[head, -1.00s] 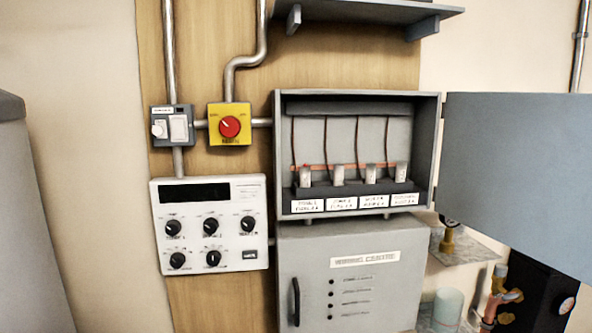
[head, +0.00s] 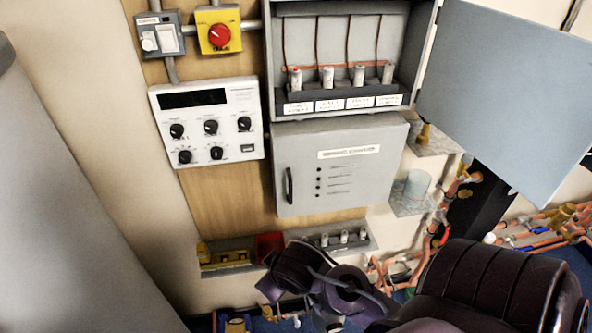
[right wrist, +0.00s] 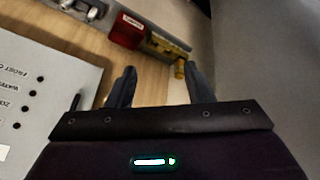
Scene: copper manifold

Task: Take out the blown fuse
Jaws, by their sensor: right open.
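The open grey fuse box (head: 268,60) is on the wall at the top of the head view. A row of pale upright fuses stands in it above white labels. The leftmost fuse (head: 296,80) has a red mark on its top; the others look plain pale grey. My right arm comes in from the lower right in the head view, well below the fuse box. My right gripper (right wrist: 160,88) is open and empty in the right wrist view, its two dark fingers apart in front of the wooden board. My left gripper is not in view.
The box's door (head: 505,90) hangs open to the right. Below the box is a closed wiring-centre cabinet (head: 345,180). A low shelf (head: 372,243) holds several spare-looking cylinders, a red box (head: 268,247) and yellow items (head: 222,258). A dial panel (head: 207,115) is at left.

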